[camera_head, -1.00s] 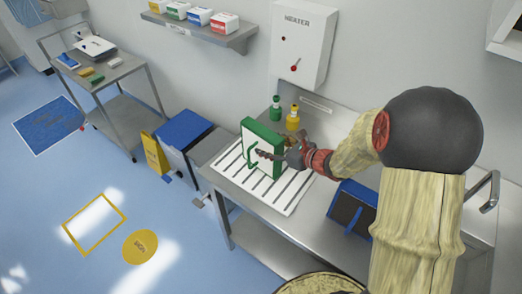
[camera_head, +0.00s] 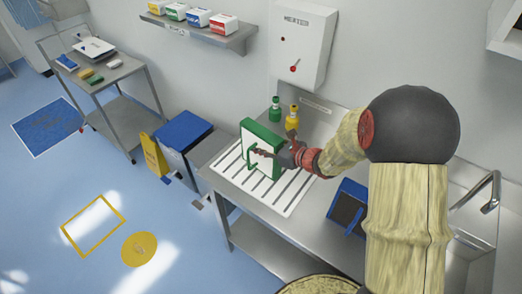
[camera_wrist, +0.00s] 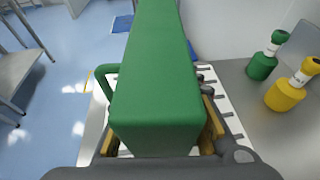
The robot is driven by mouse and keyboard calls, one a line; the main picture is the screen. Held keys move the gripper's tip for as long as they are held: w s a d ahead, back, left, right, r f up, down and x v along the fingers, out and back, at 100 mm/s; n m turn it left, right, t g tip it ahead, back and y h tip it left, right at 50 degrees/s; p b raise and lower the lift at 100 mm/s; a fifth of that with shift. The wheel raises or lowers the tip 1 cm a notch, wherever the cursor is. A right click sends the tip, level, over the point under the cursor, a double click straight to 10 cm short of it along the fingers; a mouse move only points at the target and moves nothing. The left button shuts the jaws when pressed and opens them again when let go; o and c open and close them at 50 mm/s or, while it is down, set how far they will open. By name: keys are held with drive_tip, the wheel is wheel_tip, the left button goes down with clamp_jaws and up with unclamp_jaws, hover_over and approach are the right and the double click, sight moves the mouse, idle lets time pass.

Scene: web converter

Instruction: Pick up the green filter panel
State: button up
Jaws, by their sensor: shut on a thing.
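The green filter panel (camera_head: 262,149) is a white-faced block with a green frame and a green handle on its front face. It stands upright over the white slotted rack (camera_head: 226,164) on the steel counter. My gripper (camera_head: 268,154) is shut on the panel from its right side. In the wrist view the panel's green edge (camera_wrist: 157,85) fills the middle, with my gripper's fingers (camera_wrist: 160,140) on both sides of it. I cannot tell whether the panel's bottom touches the rack.
A green bottle (camera_head: 275,109) and a yellow bottle (camera_head: 292,118) stand behind the panel by the wall. A blue-framed dark panel (camera_head: 348,207) stands on the counter to the right, near the sink tap (camera_head: 488,193). A blue-lidded bin (camera_head: 184,131) is left of the counter.

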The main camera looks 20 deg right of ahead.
drive_tip(key=c, duration=0.6)
drive_tip(key=shift+c, duration=0.5)
drive_tip(key=shift+r, duration=0.1)
